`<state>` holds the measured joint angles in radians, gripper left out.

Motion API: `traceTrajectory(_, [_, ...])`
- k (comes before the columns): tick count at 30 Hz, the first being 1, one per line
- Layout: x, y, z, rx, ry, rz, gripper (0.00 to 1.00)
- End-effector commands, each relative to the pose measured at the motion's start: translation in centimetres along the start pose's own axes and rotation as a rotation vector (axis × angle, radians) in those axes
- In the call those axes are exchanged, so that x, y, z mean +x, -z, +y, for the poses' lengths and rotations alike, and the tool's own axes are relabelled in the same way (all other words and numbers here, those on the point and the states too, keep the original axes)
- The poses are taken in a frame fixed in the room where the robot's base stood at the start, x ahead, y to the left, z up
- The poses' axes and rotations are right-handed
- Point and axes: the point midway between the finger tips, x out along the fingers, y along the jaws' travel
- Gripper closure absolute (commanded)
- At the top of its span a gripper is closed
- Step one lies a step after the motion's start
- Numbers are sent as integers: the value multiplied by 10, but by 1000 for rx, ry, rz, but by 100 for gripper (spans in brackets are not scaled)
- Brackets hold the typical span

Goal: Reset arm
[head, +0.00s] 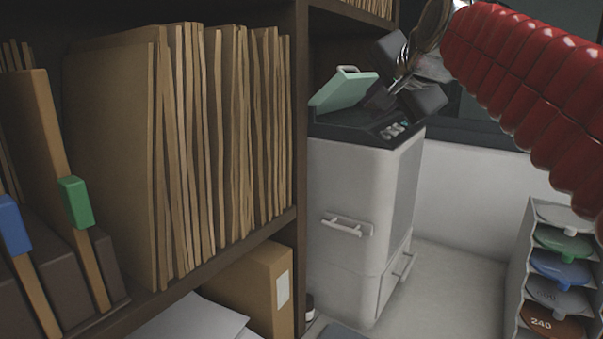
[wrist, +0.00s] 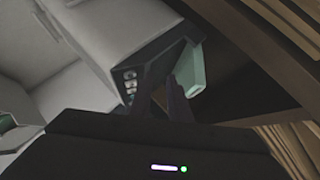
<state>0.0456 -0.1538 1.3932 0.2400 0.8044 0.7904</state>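My gripper (wrist: 166,88) is at the end of my arm, above and in front of the white press cabinet. In the wrist view its two dark fingers stand apart with a narrow gap and nothing visible between them. In the head view the dark gripper overlaps the press top, so its fingertips are hard to make out. The press (head: 355,200) is a white cabinet with a dark top, small buttons and a raised pale green lid (head: 343,90). The lid also shows in the wrist view (wrist: 196,72), just beyond the fingers. I cannot tell whether the gripper touches the press.
A dark wooden shelf (head: 302,120) packed with brown folders (head: 180,150) stands close to the left of the press. A rack (head: 513,265) of coloured discs stands at lower right. Pale floor (head: 450,285) lies open between press and rack.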

Motion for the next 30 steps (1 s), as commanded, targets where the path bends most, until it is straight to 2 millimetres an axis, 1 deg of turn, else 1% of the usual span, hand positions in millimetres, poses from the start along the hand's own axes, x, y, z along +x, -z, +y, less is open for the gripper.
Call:
traceTrajectory(1, [-3, -10, 13, -32, -21, -11, 83])
traceTrajectory(11, [-20, -74, 111, -271, -165, -105, 83])
traceTrajectory(12, [-22, -83, 123, -300, -181, -119, 83])
traceTrajectory(17, [-33, -116, 174, -418, -240, -178, 83])
traceTrajectory(18, [-35, -125, 187, -447, -255, -195, 83])
traceTrajectory(20, [-40, -138, 207, -491, -275, -221, 83])
traceTrajectory(26, [-56, -182, 274, -637, -336, -312, 83])
traceTrajectory(27, [-60, -191, 288, -666, -347, -331, 83])
traceTrajectory(29, [-65, -204, 309, -710, -363, -361, 83])
traceTrajectory(30, [-68, -214, 323, -738, -373, -383, 83])
